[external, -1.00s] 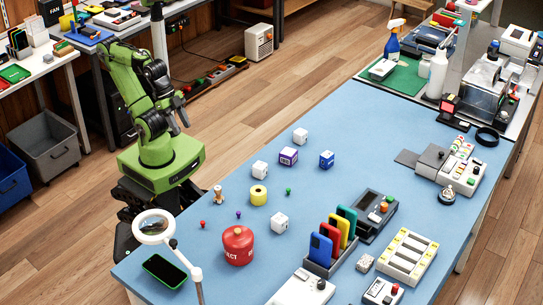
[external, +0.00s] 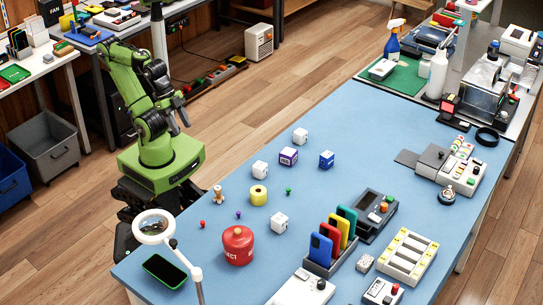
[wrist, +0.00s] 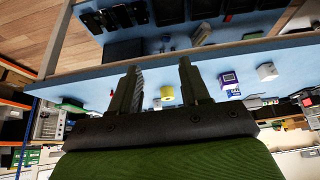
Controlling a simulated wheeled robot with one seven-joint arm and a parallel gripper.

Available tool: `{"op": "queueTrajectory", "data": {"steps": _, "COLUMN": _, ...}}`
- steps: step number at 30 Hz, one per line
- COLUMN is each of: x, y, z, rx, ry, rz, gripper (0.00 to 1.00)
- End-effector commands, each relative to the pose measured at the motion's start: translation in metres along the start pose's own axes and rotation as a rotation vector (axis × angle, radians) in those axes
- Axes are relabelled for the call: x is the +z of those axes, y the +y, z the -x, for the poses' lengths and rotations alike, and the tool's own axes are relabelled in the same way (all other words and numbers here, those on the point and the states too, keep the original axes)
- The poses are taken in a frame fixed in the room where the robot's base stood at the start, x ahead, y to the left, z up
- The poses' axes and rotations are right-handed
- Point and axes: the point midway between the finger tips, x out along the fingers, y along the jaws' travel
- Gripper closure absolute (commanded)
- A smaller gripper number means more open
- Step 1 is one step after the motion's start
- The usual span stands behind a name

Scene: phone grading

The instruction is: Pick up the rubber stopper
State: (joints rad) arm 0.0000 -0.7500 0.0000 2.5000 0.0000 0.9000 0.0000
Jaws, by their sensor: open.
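I cannot single out the rubber stopper with certainty. Small items lie on the blue table near my arm: a red peg (external: 202,224), a purple peg (external: 238,215), a green peg (external: 288,191) and a small tan-and-white piece (external: 218,192). My gripper (external: 181,112) is raised at the left, off the table's edge and well apart from these items. In the wrist view my gripper (wrist: 158,68) has its two fingers spread with nothing between them. The yellow roll (wrist: 167,92) shows beyond the fingers there.
White cubes (external: 279,222), a purple box (external: 288,156), a blue box (external: 326,159) and a red canister (external: 238,246) stand around the pegs. A magnifier lamp (external: 153,227) and a phone (external: 165,270) are at the near left corner. The table's far middle is clear.

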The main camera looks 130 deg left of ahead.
Motion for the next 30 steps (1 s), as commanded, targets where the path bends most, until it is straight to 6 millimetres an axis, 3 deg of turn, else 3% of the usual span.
{"op": "queueTrajectory", "data": {"steps": 4, "x": -0.003, "y": 0.001, "z": 0.002, "rx": 0.002, "ry": -0.003, "rz": -0.007, "gripper": 0.54}}
{"op": "queueTrajectory", "data": {"steps": 6, "x": -0.02, "y": 0.004, "z": 0.009, "rx": 0.012, "ry": -0.02, "rz": -0.047, "gripper": 0.54}}
{"op": "queueTrajectory", "data": {"steps": 8, "x": -0.048, "y": 0.01, "z": 0.019, "rx": 0.03, "ry": -0.05, "rz": -0.119, "gripper": 0.54}}
{"op": "queueTrajectory", "data": {"steps": 10, "x": -0.092, "y": 0.022, "z": 0.03, "rx": 0.059, "ry": -0.096, "rz": -0.237, "gripper": 0.54}}
{"op": "queueTrajectory", "data": {"steps": 14, "x": -0.171, "y": 0.054, "z": 0.032, "rx": 0.116, "ry": -0.177, "rz": -0.477, "gripper": 0.54}}
{"op": "queueTrajectory", "data": {"steps": 18, "x": -0.238, "y": 0.101, "z": 0.01, "rx": 0.18, "ry": -0.259, "rz": -0.737, "gripper": 0.54}}
{"op": "queueTrajectory", "data": {"steps": 21, "x": -0.27, "y": 0.14, "z": -0.017, "rx": 0.228, "ry": -0.314, "rz": -0.925, "gripper": 0.54}}
{"op": "queueTrajectory", "data": {"steps": 24, "x": -0.286, "y": 0.178, "z": -0.048, "rx": 0.273, "ry": -0.363, "rz": -1.102, "gripper": 0.54}}
{"op": "queueTrajectory", "data": {"steps": 27, "x": -0.289, "y": 0.205, "z": -0.075, "rx": 0.308, "ry": -0.397, "rz": -1.233, "gripper": 0.54}}
{"op": "queueTrajectory", "data": {"steps": 30, "x": -0.286, "y": 0.219, "z": -0.091, "rx": 0.326, "ry": -0.412, "rz": -1.302, "gripper": 0.54}}
